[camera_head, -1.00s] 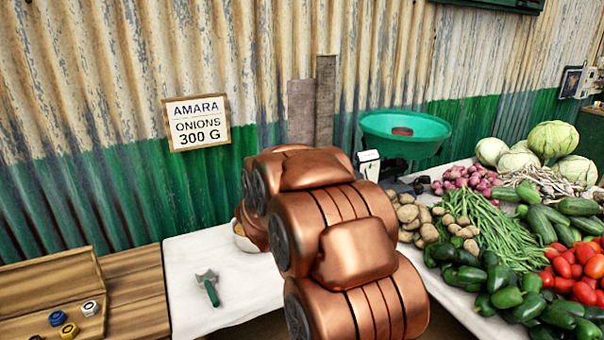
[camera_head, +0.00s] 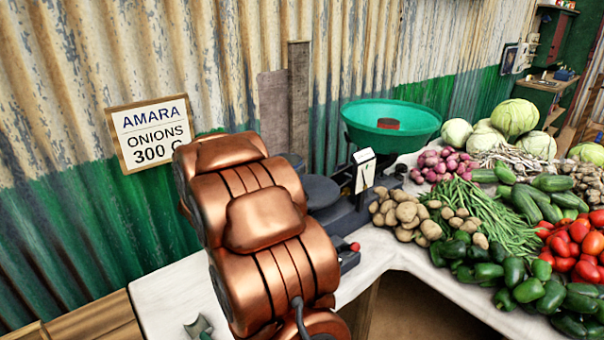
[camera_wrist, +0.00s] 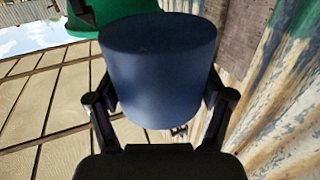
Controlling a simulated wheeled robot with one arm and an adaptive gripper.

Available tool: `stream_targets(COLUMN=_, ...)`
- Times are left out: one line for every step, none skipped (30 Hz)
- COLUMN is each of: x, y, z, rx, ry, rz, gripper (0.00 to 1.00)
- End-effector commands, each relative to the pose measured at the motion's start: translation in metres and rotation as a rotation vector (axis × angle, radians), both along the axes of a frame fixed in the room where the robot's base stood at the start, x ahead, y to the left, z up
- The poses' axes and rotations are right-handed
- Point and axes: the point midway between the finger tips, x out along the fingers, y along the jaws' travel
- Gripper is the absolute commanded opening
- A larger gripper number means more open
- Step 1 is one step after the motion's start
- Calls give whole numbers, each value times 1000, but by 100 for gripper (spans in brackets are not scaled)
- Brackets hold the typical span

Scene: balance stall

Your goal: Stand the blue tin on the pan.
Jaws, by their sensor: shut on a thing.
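In the wrist view, my gripper (camera_wrist: 160,98) is shut on the blue tin (camera_wrist: 158,72), one finger on each side, and the tin's flat end shows. The tin is not seen on either pan.
A white dial plate (camera_head: 364,171) stands between the pans. Potatoes (camera_head: 405,212), onions (camera_head: 446,163), beans (camera_head: 486,215) and peppers (camera_head: 505,284) crowd the right. A sign (camera_head: 152,132) hangs on the corrugated wall.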

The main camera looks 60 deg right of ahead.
Motion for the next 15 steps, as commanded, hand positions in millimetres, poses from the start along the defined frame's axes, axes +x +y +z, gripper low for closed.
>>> stream_targets(x=0, y=-10, z=-6, rx=3, ry=3, rz=-4, gripper=44)
stream_targets(x=0, y=-15, z=-9, rx=4, ry=3, rz=-3, gripper=44)
stream_targets(x=1, y=-21, z=-11, rx=3, ry=2, rz=-3, gripper=44)
stream_targets(x=2, y=-25, z=-13, rx=1, ry=1, rz=-3, gripper=44)
stream_targets(x=3, y=-30, z=-15, rx=0, ry=0, rz=-3, gripper=44)
stream_targets(x=3, y=-36, z=-18, rx=0, ry=1, rz=-3, gripper=44)
stream_targets(x=4, y=-41, z=-21, rx=0, ry=2, rz=-2, gripper=44)
stream_targets(x=5, y=-45, z=-23, rx=0, ry=1, rz=-2, gripper=44)
stream_targets(x=5, y=-51, z=-26, rx=0, ry=1, rz=-2, gripper=44)
stream_targets(x=6, y=-54, z=-28, rx=0, ry=1, rz=-1, gripper=44)
stream_targets(x=6, y=-58, z=-30, rx=0, ry=1, rz=-1, gripper=44)
stream_targets(x=7, y=-62, z=-32, rx=0, ry=1, rz=0, gripper=44)
stream_targets(x=7, y=-64, z=-34, rx=1, ry=0, rz=1, gripper=44)
stream_targets(x=8, y=-66, z=-35, rx=1, ry=0, rz=1, gripper=44)
stream_targets(x=8, y=-69, z=-36, rx=1, ry=0, rz=2, gripper=44)
